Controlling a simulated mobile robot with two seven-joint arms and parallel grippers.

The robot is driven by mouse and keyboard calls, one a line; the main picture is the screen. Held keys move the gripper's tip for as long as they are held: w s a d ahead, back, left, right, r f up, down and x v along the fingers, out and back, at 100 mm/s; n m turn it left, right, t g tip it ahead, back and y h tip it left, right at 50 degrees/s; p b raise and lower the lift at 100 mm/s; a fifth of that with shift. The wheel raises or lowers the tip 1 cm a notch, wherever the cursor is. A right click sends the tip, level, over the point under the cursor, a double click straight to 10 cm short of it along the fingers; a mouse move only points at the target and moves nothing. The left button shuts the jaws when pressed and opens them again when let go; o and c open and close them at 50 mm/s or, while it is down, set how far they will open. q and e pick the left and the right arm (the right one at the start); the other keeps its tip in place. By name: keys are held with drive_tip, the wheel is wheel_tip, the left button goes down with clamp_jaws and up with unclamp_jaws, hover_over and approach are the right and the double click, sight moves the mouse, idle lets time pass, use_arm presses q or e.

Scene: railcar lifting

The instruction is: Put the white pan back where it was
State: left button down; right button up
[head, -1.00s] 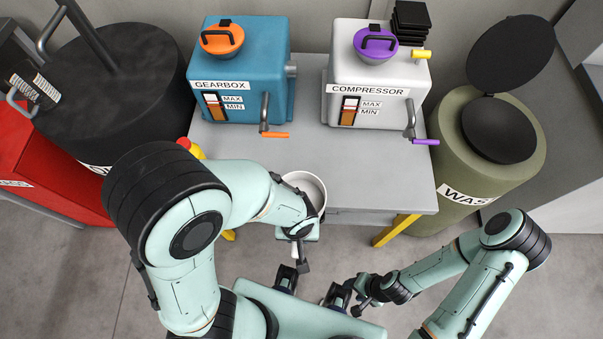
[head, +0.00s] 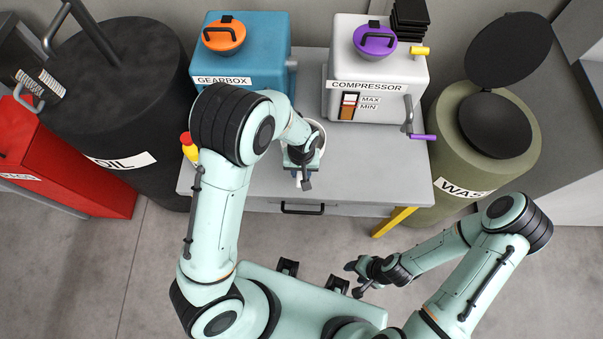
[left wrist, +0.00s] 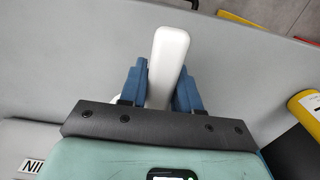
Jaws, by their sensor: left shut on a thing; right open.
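The white pan (head: 321,130) is over the grey table, in front of the gap between the gearbox and the compressor. My left arm hides most of it in the head view. My left gripper (head: 304,179) is shut on the pan's handle. In the left wrist view the white handle (left wrist: 170,50) sits between the blue fingers of this gripper (left wrist: 165,82). I cannot tell whether the pan touches the tabletop. My right gripper (head: 357,278) is open and empty, low in front of the table.
The blue gearbox (head: 270,60) and white compressor (head: 385,70) stand at the table's back. A yellow bottle with a red cap (head: 189,150) stands at the table's left edge. An oil drum (head: 120,110) and waste bin (head: 460,170) flank the grey table (head: 370,165), whose right side is clear.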

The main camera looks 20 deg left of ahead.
use_arm(q)
wheel_tip(320, 180, down, 4)
drive_tip(key=shift+w+f, duration=0.1)
drive_tip(key=shift+w, duration=0.1)
drive_tip(key=shift+f, duration=0.2)
drive_tip(key=c, duration=1.2)
unclamp_jaws()
drive_tip(key=shift+f, duration=0.1)
drive_tip(key=o, duration=0.4)
drive_tip(key=shift+s, duration=0.1)
